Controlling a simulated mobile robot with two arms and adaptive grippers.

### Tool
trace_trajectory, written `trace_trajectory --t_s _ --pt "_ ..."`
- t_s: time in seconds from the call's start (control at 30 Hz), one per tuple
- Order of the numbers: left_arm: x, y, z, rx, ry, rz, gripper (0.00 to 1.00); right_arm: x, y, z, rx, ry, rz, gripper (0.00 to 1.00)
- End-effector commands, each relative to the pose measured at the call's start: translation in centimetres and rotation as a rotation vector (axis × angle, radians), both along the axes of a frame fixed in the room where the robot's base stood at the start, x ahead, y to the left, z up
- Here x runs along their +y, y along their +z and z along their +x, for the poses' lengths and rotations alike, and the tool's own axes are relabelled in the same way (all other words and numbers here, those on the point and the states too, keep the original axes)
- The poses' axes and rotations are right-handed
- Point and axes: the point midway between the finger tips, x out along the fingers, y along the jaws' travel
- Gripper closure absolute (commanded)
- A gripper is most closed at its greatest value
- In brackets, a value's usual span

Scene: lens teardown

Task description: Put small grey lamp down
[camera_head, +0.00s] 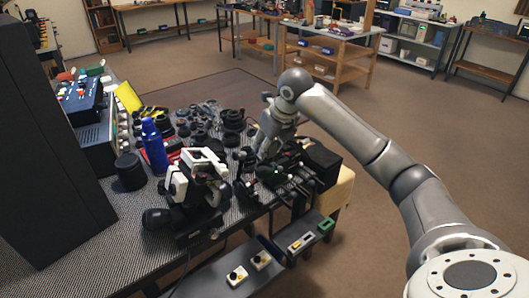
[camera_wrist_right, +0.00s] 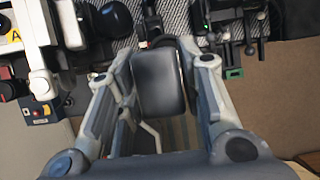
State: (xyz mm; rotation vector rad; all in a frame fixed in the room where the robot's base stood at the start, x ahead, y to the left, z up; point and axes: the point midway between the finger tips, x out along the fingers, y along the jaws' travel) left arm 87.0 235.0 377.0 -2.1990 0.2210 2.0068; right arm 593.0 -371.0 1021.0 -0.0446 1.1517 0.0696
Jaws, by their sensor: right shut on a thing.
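The small grey lamp (camera_wrist_right: 158,82) shows in the right wrist view as a dark grey, rounded rectangular block between my right gripper's fingers. My right gripper (camera_wrist_right: 157,80) is shut on it, with a finger on each side. In the head view my right gripper (camera_head: 264,148) points down over the right part of the bench, among dark parts. There I cannot pick out the lamp clearly from the gripper and the dark items around it. Whether the lamp touches the bench is not clear. My left gripper is not in view.
The patterned bench (camera_head: 118,240) is crowded. A white and black device (camera_head: 203,160), a blue bottle (camera_head: 153,145) and a black cylinder (camera_head: 130,172) stand left of the gripper. Lens parts (camera_head: 232,120) lie behind. A black box (camera_head: 322,163) is at the right edge.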

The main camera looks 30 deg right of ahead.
Motion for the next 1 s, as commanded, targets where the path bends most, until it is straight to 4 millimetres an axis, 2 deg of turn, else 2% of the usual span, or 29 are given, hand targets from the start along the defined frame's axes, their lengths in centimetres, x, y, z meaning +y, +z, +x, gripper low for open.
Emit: trace_trajectory --t_s 0.1,0.33,0.6,1.0 --pt "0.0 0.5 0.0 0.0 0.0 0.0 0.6 -0.3 -1.2 1.1 0.0 -0.001 0.001 0.95" --pt "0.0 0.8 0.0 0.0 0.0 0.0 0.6 -0.5 -2.6 2.1 0.0 0.0 0.0 0.95" --pt "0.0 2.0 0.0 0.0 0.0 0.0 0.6 -0.5 -5.5 2.1 -0.002 0.0 0.001 0.95" --pt "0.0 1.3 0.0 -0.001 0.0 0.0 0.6 -0.5 -6.2 2.1 -0.003 0.001 0.0 0.95"
